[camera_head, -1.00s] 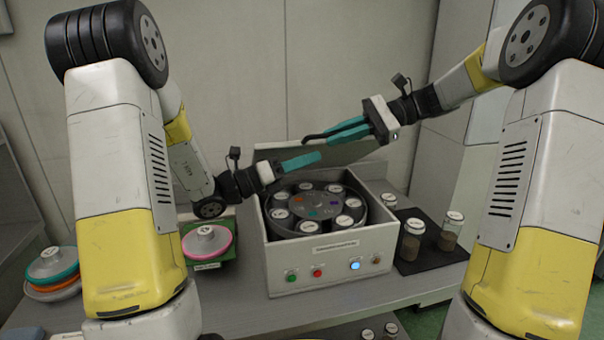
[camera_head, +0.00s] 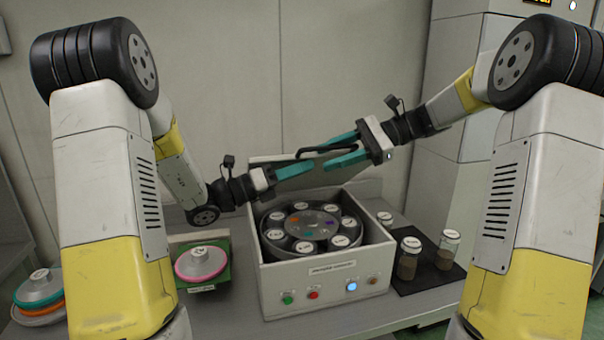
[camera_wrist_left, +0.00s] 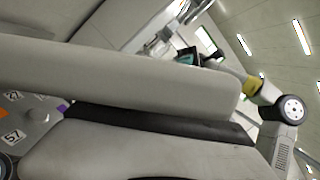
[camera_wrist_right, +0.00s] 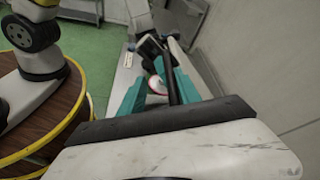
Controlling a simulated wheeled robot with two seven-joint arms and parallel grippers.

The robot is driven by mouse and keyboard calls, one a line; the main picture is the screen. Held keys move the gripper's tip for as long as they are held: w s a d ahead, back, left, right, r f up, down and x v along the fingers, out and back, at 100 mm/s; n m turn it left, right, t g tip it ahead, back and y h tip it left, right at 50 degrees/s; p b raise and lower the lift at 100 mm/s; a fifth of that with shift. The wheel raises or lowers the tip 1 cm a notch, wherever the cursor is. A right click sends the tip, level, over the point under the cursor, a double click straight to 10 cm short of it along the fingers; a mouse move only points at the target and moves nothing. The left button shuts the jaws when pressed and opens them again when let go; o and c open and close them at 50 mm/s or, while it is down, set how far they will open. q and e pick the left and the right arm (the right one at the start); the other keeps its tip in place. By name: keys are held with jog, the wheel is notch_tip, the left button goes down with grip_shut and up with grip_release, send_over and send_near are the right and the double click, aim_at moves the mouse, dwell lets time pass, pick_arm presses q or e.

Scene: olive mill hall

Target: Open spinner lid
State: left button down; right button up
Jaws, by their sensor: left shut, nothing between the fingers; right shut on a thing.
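The spinner (camera_head: 325,272) is a grey box with a dark round rotor (camera_head: 313,224) holding several white-capped jars. Its grey lid (camera_head: 268,167) stands raised at the back, with the box open. My right gripper (camera_head: 330,153) is shut on the black bar handle (camera_head: 312,151), in front of the lid; in the right wrist view the dark bar (camera_wrist_right: 171,80) runs between its teal fingers. My left gripper (camera_head: 311,164) is shut and empty above the box, by the lid and close to the right fingers. The left wrist view shows part of the rotor hub (camera_wrist_left: 30,115).
Lit buttons (camera_head: 352,287) sit on the box front. A pink-rimmed disc (camera_head: 201,263) rests on a green stand at left, beside stacked discs (camera_head: 40,290). Jars (camera_head: 408,260) stand on a dark mat at right. A wall is behind.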

pick_arm(q)
jog(key=shift+w+a+r, duration=0.1)
jog(key=shift+w+r, duration=0.1)
jog(key=shift+r, duration=0.15)
pick_arm(e)
jog(key=shift+o, duration=0.7)
jog(key=shift+d+f, duration=0.1)
jog(key=shift+f, duration=0.25)
jog(key=shift+d+r, duration=0.1)
